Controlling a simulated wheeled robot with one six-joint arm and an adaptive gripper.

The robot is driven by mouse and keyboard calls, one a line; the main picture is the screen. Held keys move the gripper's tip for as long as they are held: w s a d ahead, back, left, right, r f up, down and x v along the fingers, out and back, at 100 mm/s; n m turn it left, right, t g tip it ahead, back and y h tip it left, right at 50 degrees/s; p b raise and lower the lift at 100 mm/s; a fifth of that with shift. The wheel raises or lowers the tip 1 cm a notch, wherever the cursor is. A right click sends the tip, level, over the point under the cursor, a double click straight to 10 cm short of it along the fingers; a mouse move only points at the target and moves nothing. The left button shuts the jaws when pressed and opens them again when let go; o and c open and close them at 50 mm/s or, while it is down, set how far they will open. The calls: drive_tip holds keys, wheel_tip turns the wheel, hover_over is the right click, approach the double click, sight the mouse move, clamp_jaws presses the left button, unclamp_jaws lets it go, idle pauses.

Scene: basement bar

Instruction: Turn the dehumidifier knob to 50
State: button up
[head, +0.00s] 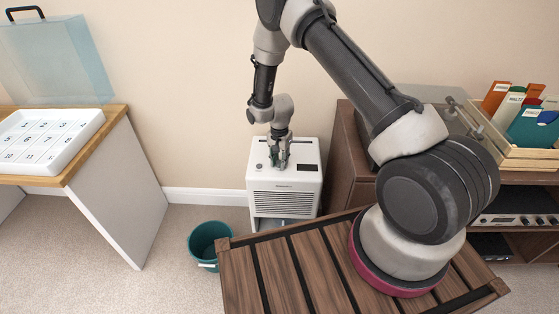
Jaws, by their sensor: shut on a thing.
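The white dehumidifier (285,200) stands on the floor against the wall, with a grille on its front and a small dark panel on the right of its top. My gripper (279,164) points down at the top of the dehumidifier, left of the dark panel. Its fingers are closed on the knob, which they hide almost wholly. The knob's pointer and the scale marks around it, including 50, cannot be read here.
A teal bucket (207,243) stands on the floor at the dehumidifier's front left. A brown cabinet (345,160) stands close on its right. A slatted wooden surface (285,275) is in front. A desk with a white numbered tray (50,138) is at the left.

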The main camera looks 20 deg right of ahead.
sight(279, 162)
drive_tip(key=n, duration=1)
drive_tip(key=shift+n, duration=0.3)
idle(0.4)
drive_tip(key=o, duration=1.1)
drive_tip(key=shift+c, duration=0.2)
wheel_tip(279, 162, up, 12)
